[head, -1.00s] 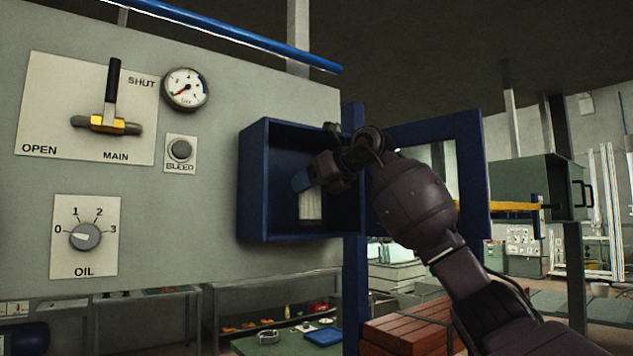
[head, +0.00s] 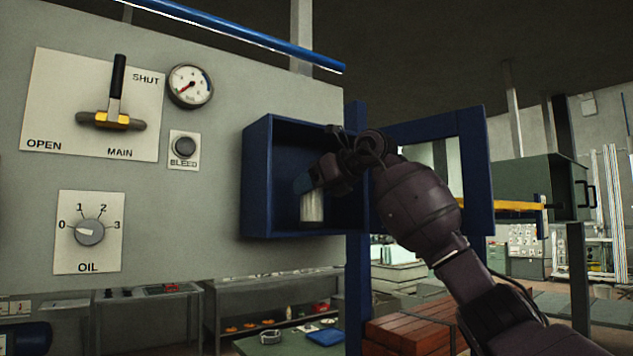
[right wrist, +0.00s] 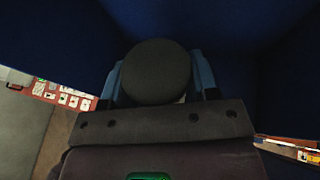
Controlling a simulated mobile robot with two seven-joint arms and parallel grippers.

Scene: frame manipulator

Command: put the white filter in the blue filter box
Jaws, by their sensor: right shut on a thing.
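The blue filter box (head: 262,180) is fixed to the grey panel, with its front open and its door (head: 474,170) swung out to the right. The white filter (head: 312,208) stands about upright inside the box, near its floor. I cannot tell whether it touches the floor. My right gripper (head: 308,184) reaches into the box and is shut on the upper part of the filter. In the right wrist view the filter's dark round cap (right wrist: 157,72) sits between the two blue fingers. My left gripper is not in view.
The panel left of the box carries a main lever (head: 115,95), a gauge (head: 190,86), a bleed button (head: 184,147) and an oil knob (head: 90,231). A green bench (head: 285,344) with small items and stacked reddish-brown blocks (head: 405,328) lie below.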

